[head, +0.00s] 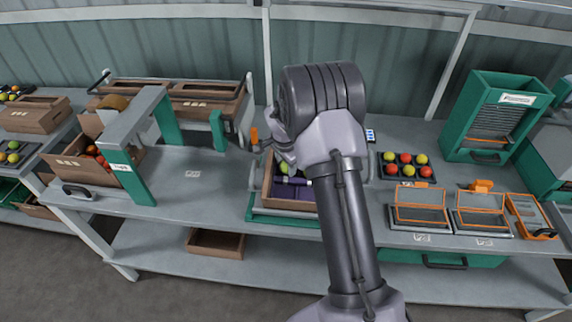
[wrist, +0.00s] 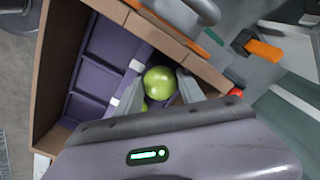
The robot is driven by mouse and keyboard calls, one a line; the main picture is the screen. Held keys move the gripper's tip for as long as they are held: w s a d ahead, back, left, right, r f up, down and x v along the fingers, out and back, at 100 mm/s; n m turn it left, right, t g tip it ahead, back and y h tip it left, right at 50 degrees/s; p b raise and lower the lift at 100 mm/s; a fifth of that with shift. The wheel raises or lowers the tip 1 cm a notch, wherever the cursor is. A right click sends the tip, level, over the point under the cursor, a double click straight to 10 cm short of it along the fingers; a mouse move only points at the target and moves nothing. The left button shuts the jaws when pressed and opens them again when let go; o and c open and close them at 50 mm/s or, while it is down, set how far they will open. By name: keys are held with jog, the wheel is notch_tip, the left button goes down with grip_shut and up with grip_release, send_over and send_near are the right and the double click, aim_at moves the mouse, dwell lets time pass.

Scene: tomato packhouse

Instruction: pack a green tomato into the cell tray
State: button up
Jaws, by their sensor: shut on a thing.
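The purple cell tray (wrist: 92,90) sits in a brown open box (wrist: 47,75); in the head view the tray (head: 283,194) shows just left of my arm. My gripper (wrist: 160,78) is over the box's right-hand side in the wrist view, shut on a yellow-green tomato (wrist: 158,83) between its two fingers. Another green tomato (wrist: 143,107) shows partly below the held one; whether it sits in a cell is hidden. The visible cells on the left are empty. In the head view, my arm hides much of the box and gripper.
A black tray of red and yellow-green tomatoes (head: 405,168) stands right of my arm. Two orange-framed clear-lidded boxes (head: 421,212) are farther right. A grey-green gate (head: 135,124) stands left. The bench (head: 190,205) between gate and box is mostly clear.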

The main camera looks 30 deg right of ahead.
jog(key=shift+s+f, duration=0.1)
jog(key=shift+f, duration=0.2)
jog(key=o, duration=1)
jog(key=shift+p+v, duration=2.05)
jog(key=shift+v, duration=3.5)
